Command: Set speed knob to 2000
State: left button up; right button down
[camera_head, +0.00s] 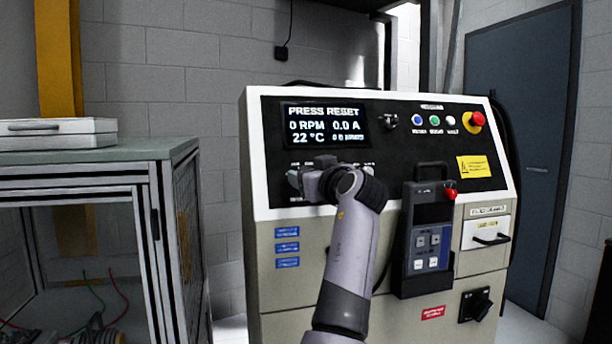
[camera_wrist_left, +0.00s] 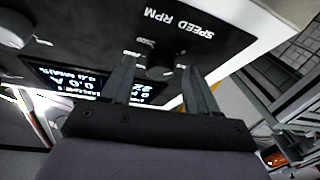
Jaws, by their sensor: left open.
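The speed knob (camera_wrist_left: 160,71) is a dark round knob by the white SPEED RPM label (camera_wrist_left: 180,20) in the left wrist view. My left gripper (camera_wrist_left: 156,72) is open, its two dark fingers on either side of the knob in that view. I cannot tell whether they touch it or how deep they reach. In the head view my left gripper (camera_head: 318,181) is at the knob row under the display, and my arm hides the speed knob there. The display (camera_head: 326,125) reads PRESS RESET, 0 RPM, 0.0 A and 22 °C. My right gripper is not in view.
Another knob (camera_wrist_left: 14,30) is at the upper left of the wrist view. A hand-held pendant (camera_head: 428,238) hangs right of my arm. A red emergency stop (camera_head: 477,119) and several small buttons are at the panel's upper right. A framed bench (camera_head: 150,155) stands left.

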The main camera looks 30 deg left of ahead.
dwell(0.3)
pick_arm(q)
jog(key=c, duration=1)
jog(key=shift+c, duration=0.2)
jog(key=shift+m, duration=0.3)
